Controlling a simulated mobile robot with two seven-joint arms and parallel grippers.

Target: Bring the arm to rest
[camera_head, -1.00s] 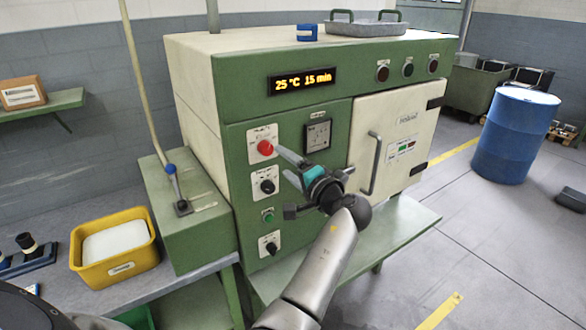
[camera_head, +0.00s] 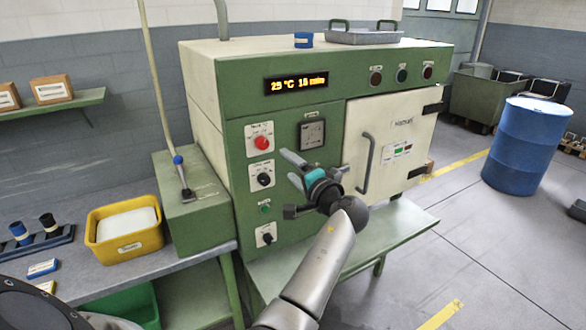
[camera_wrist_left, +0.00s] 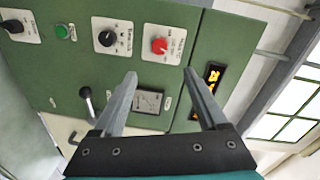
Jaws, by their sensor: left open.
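My left gripper (camera_head: 288,166) is open and empty, in front of the control panel of a green oven-like machine (camera_head: 340,85). Its fingertips point at the panel, just right of the red button (camera_head: 262,143) in the head view. In the left wrist view, both fingers (camera_wrist_left: 160,73) stand apart with nothing between them. The red button (camera_wrist_left: 159,46) shows beyond them, and a clear gap seems to separate them from the panel. My right gripper is not in view.
The machine's cream door (camera_head: 395,140) is shut, its handle (camera_head: 366,165) near my gripper. A green ledge (camera_head: 400,225) juts out below. A yellow bin (camera_head: 125,255) stands on the bench at left. A blue drum (camera_head: 525,145) stands at right, with free floor before it.

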